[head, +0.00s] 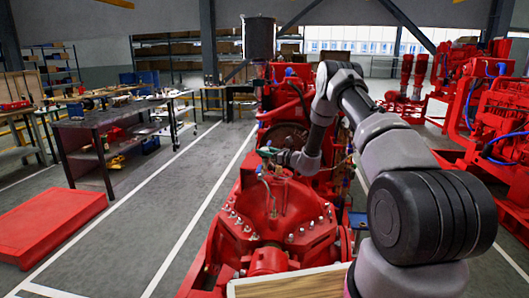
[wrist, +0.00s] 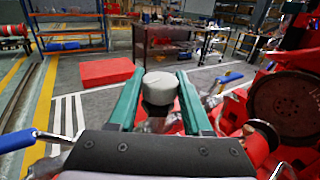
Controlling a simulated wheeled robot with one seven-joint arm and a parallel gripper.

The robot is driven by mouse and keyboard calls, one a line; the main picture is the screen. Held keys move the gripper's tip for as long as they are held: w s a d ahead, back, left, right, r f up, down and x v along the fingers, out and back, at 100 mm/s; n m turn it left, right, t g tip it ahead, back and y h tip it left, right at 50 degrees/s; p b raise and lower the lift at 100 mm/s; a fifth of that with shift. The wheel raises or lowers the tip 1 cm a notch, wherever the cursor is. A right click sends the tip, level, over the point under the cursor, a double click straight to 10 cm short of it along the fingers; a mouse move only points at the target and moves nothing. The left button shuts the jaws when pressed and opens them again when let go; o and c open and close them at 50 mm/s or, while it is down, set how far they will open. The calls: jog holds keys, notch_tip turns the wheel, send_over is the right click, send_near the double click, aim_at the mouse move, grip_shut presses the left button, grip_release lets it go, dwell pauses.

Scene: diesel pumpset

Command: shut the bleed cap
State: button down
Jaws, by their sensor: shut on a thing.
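The bleed cap (wrist: 159,86) is a pale grey, round knob, seen between my gripper's two teal fingers in the wrist view. My gripper (wrist: 159,76) is shut on it, one finger on each side. In the head view my gripper (head: 265,153) is small, at the end of my arm above the red pump casing (head: 272,205). The cap itself cannot be made out there, and its lower part is hidden by my gripper in the wrist view.
Blue-handled levers (wrist: 228,78) stand near my gripper, another (wrist: 18,140) at the left. Red pump parts and a large round flange (wrist: 285,105) lie close on the right. A workbench (head: 105,145) and red platform (head: 50,222) stand left, beyond clear floor.

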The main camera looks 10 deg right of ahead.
jog(key=shift+m+t+h, duration=1)
jog(key=shift+m+h, duration=0.2)
jog(key=shift+h, duration=0.4)
jog(key=shift+f+h, duration=0.1)
jog(key=shift+h, duration=0.2)
jog(key=shift+c, duration=1.6)
grip_release()
jog(key=shift+s+d, duration=0.1)
jog(key=shift+s, duration=0.05)
jog(key=v, duration=1)
jog(key=shift+s, duration=0.25)
jog(key=shift+d+f, duration=0.1)
